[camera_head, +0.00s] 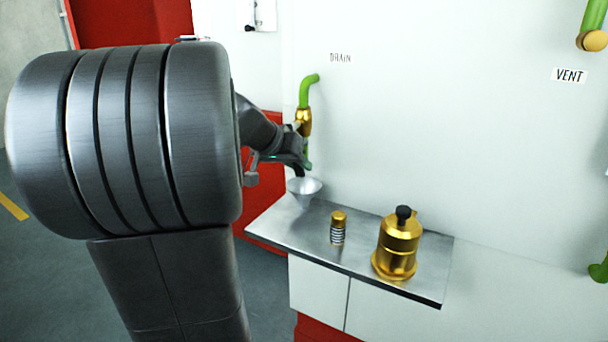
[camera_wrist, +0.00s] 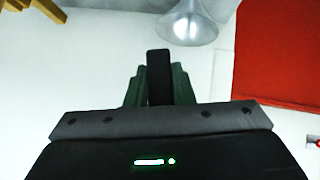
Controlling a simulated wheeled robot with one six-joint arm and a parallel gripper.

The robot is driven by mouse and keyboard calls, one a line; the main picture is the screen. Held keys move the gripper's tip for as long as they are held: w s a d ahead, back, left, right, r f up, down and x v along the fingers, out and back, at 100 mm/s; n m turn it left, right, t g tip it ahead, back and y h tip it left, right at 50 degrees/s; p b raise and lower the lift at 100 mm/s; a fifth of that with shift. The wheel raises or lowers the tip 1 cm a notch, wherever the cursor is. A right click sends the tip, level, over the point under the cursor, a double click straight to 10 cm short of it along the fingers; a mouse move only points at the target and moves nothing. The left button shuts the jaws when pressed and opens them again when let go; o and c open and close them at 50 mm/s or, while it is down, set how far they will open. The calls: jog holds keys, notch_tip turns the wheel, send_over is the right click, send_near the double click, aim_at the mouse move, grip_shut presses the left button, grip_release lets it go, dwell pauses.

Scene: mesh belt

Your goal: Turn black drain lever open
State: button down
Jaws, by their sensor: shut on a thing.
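The brass drain valve (camera_head: 303,122) hangs from a green pipe (camera_head: 307,88) on the white wall, below the DRAIN label. My gripper (camera_head: 297,162) is at the valve's lower part, just above the funnel. In the wrist view, my gripper's dark green fingers (camera_wrist: 160,90) are shut on the black drain lever (camera_wrist: 158,68), which stands up between them. In the head view the lever is mostly hidden by my gripper, so its angle to the pipe is unclear.
A metal funnel (camera_head: 304,187) sits below the valve, and shows in the wrist view (camera_wrist: 188,22). The metal shelf (camera_head: 290,235) holds a small brass-topped spring part (camera_head: 338,228) and a large brass canister (camera_head: 396,250). A VENT pipe (camera_head: 592,22) is at the far right.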

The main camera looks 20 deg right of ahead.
jog(key=shift+w+a+f+m+t+y+b, duration=0.2)
jog(key=shift+w+a+m+t+y+b, duration=0.25)
jog(key=shift+y+b, duration=0.2)
jog(key=c, duration=1.2)
grip_release()
jog(key=shift+c, duration=0.2)
jog(key=shift+r, duration=0.1)
jog(key=shift+r, duration=0.1)
jog(key=p+v, duration=0.2)
jog(key=v, duration=1.1)
jog(key=shift+s+a, duration=0.3)
jog(key=shift+d, duration=0.1)
